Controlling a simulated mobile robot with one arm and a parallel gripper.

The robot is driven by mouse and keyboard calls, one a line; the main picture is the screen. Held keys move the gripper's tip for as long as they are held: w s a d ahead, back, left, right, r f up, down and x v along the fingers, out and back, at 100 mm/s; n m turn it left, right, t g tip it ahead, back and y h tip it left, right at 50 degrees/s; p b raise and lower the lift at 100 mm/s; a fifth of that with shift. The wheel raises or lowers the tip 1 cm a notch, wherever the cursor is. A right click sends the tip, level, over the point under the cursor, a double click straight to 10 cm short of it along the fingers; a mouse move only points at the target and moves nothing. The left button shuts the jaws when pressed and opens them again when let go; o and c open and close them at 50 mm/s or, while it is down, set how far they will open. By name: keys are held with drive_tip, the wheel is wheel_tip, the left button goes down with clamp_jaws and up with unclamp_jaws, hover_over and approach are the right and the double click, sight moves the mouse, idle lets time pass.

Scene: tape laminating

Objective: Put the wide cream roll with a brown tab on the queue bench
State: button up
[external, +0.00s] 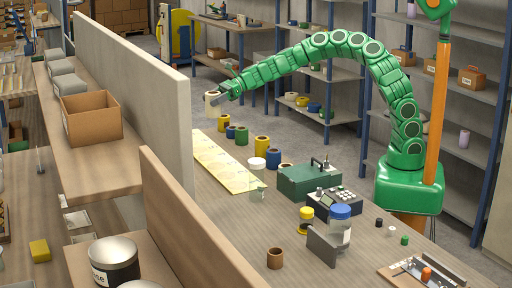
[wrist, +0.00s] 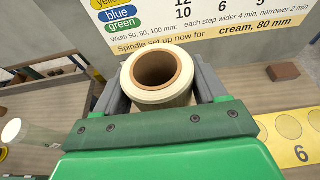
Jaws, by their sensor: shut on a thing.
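A cream roll (external: 211,102) with a brown core is held at the end of my arm, above the far end of a long bench (external: 228,222). In the wrist view the roll (wrist: 150,97) sits between the two grey fingers of my gripper (wrist: 159,84), its open end facing the camera. My gripper (external: 220,99) is shut on it. No brown tab shows on the visible side. A yellow strip with circles (external: 218,162) lies along the long bench; its circle numbered 6 shows in the wrist view. No label tells which surface is the queue bench.
Yellow, blue and green rolls (external: 241,136) stand in a row beside the strip. A clear jar (external: 257,180), a green machine (external: 310,180) and a keypad device (external: 335,199) stand nearer. A tall partition (external: 130,75) borders the left. A wall sign (wrist: 200,22) reads "Spindle set up now for cream, 80 mm".

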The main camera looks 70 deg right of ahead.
drive_tip(key=s+d+r+n+g+y, duration=0.1)
drive_tip(key=s+d, duration=0.3)
drive_tip(key=d, duration=0.9)
drive_tip(key=s+d+r+n+g+y, duration=0.1)
drive_tip(key=s+d, duration=0.3)
drive_tip(key=d, duration=0.8)
drive_tip(key=shift+f, duration=13)
drive_tip(key=o, duration=1.1)
drive_tip(key=shift+f, duration=0.1)
